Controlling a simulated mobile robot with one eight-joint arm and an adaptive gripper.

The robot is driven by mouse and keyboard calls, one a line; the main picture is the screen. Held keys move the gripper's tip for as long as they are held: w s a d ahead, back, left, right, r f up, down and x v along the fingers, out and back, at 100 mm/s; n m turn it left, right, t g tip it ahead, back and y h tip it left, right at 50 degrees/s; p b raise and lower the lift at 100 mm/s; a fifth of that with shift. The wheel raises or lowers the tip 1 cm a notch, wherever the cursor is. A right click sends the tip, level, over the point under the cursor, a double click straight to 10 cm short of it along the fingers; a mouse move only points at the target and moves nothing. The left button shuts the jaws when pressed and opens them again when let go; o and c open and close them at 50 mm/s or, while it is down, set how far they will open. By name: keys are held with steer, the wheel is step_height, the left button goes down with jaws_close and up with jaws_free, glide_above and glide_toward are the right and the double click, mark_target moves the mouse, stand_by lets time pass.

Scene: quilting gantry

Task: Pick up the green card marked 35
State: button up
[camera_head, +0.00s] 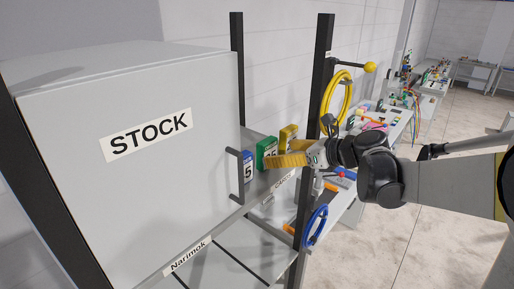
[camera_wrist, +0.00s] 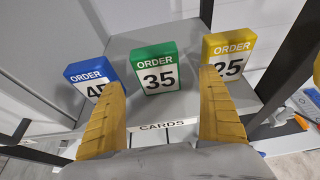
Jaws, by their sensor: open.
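The green card marked 35 (camera_wrist: 157,68) stands upright in the middle of a grey shelf labelled CARDS (camera_wrist: 190,110) in the wrist view. In the head view the green card (camera_head: 266,153) is partly hidden by my gripper (camera_head: 283,152). My gripper's two yellow fingers (camera_wrist: 161,118) are open and empty, spread to either side of the green card's line and short of it. A blue card (camera_wrist: 88,75) stands to its left, its number partly hidden by the left finger. A yellow card marked 25 (camera_wrist: 230,52) stands to its right, close beyond the right finger.
A grey cabinet marked STOCK (camera_head: 150,165) with a dark handle (camera_head: 236,175) stands left of the cards. A dark post (camera_head: 322,75) rises on the right, with a yellow hose coil (camera_head: 337,102). A cluttered bench (camera_head: 393,128) lies beyond.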

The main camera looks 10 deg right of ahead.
mark_target(271, 151)
steer(key=x, duration=0.1)
steer(key=p+x, duration=0.1)
steer(key=x, duration=0.1)
steer(key=r+x, duration=0.1)
steer(key=x, duration=0.1)
steer(key=shift+w+a+f+p, duration=0.15)
steer(key=shift+w+a+p, duration=0.15)
steer(key=shift+a+p, duration=0.1)
steer(key=shift+s+d, duration=0.1)
steer(key=shift+s, duration=0.1)
steer(key=shift+c, duration=0.6)
steer(key=c, duration=1.1)
